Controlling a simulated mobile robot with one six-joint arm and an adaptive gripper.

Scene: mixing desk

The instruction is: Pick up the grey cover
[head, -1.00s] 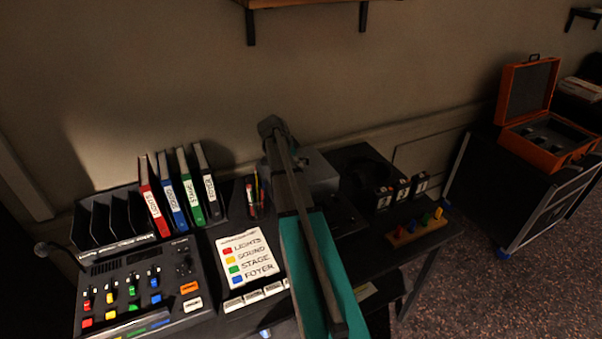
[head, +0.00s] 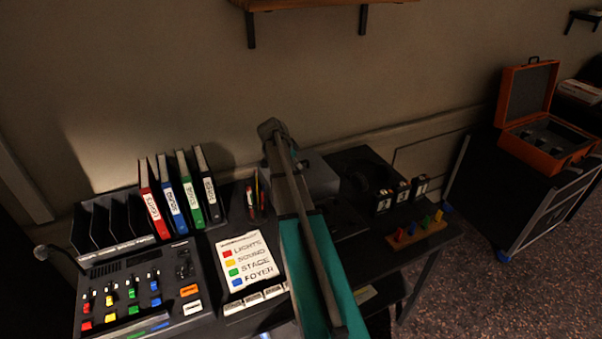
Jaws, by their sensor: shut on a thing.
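A grey box-like thing (head: 319,176), which may be the grey cover, is at the back of the black desk, just right of my arm. My arm hides its left part. My arm crosses the middle of the head view from the bottom edge up to the desk's back. I cannot make out my gripper's fingers, nor whether they touch the grey thing.
Left of my arm are a mixing console (head: 140,287), several upright binders (head: 181,194), pens (head: 258,196) and a colour-label card (head: 245,261). To the right are a peg board (head: 417,233) and small black boxes (head: 402,191). An orange case (head: 541,140) stands open farther right.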

